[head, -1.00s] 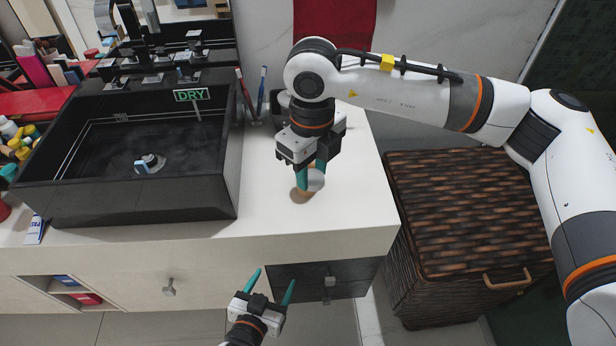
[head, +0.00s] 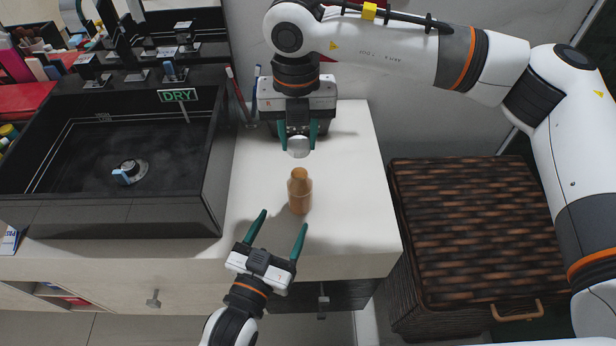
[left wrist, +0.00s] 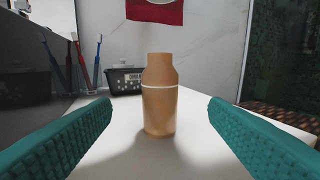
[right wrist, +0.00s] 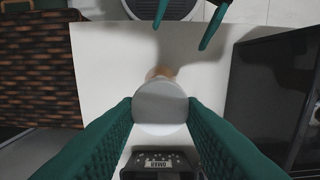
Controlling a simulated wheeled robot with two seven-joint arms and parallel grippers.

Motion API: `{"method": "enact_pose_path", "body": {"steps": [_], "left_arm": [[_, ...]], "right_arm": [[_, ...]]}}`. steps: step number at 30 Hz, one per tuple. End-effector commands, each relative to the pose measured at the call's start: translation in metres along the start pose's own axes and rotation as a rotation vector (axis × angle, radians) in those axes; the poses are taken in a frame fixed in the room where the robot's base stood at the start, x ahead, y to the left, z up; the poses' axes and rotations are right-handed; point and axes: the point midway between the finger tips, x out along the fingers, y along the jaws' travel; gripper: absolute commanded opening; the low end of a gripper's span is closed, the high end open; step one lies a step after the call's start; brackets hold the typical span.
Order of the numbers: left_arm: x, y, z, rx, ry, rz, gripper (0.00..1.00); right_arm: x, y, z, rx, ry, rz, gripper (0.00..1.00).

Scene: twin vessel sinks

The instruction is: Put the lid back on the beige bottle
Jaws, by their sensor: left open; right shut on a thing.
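The beige bottle (head: 300,192) stands upright and uncapped on the white counter, right of the black sink. In the left wrist view the bottle (left wrist: 160,97) is centred between the fingers, ahead of them and not touching. My left gripper (head: 277,228) is open and empty, just in front of the bottle at the counter's front edge. My right gripper (head: 298,132) is shut on the round white lid (head: 299,147), held above the counter behind the bottle. In the right wrist view the lid (right wrist: 160,106) sits between the fingertips and hides much of the bottle.
A black sink (head: 105,150) with a DRY sign fills the left. A dark basket (left wrist: 124,79) and toothbrushes stand at the back of the counter. A woven hamper (head: 470,230) stands right of the counter. The counter right of the bottle is clear.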

Motion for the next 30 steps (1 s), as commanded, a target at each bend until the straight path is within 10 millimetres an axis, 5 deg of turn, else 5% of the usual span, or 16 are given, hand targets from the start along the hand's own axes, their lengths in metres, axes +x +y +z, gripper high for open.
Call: {"method": "enact_pose_path", "body": {"steps": [14, 30], "left_arm": [[0.004, 0.0, 0.003, -0.001, -0.006, 0.001, 0.69], [0.095, 0.0, 0.004, -0.001, -0.008, 0.001, 0.69]], "right_arm": [[0.0, -0.001, 0.0, 0.01, 0.0, 0.0, 0.15], [0.0, -0.001, 0.0, 0.01, 0.0, 0.0, 0.15]]}}
